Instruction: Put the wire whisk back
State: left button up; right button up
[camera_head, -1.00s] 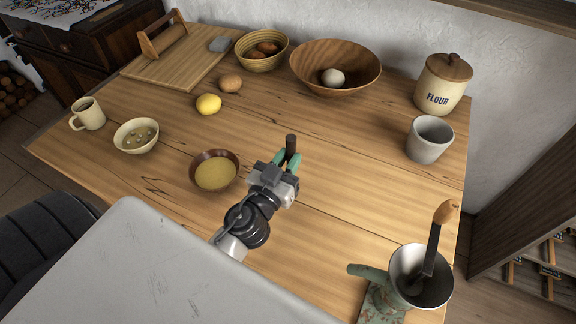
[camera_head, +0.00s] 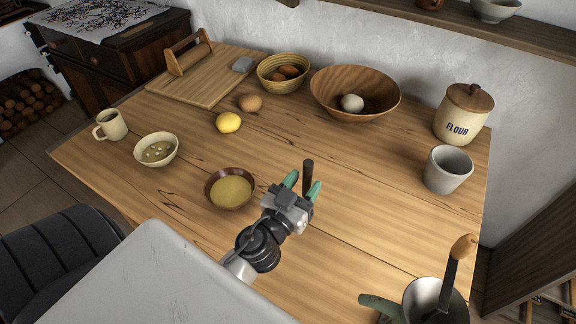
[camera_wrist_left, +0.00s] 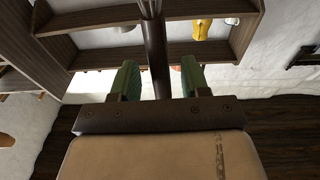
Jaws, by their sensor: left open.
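The wire whisk shows as a dark upright handle (camera_head: 308,172) between the green fingers of my left gripper (camera_head: 302,184), over the middle of the table. In the left wrist view the dark handle (camera_wrist_left: 156,48) runs up between the fingers, with thin wires at the top edge. My left gripper is open, with a gap on both sides of the handle in the wrist view. In the head view the whisk's wires are hidden, so I cannot tell what supports it. A grey crock (camera_head: 447,169) stands to the right. My right gripper is out of view.
A brown bowl of yellowish batter (camera_head: 230,190) stands close left of my gripper. A flour jar (camera_head: 463,113) and large wooden bowl (camera_head: 355,92) stand behind. The table's middle is fairly clear.

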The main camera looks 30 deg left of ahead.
pick_arm(q)
jog(key=s+f+b, duration=0.1)
jog(key=s+b, duration=0.4)
jog(key=s, duration=0.6)
jog(key=shift+s+d+b, duration=0.15)
jog(key=shift+s+b, duration=0.15)
jog(key=shift+b, duration=0.05)
jog(key=shift+f, duration=0.15)
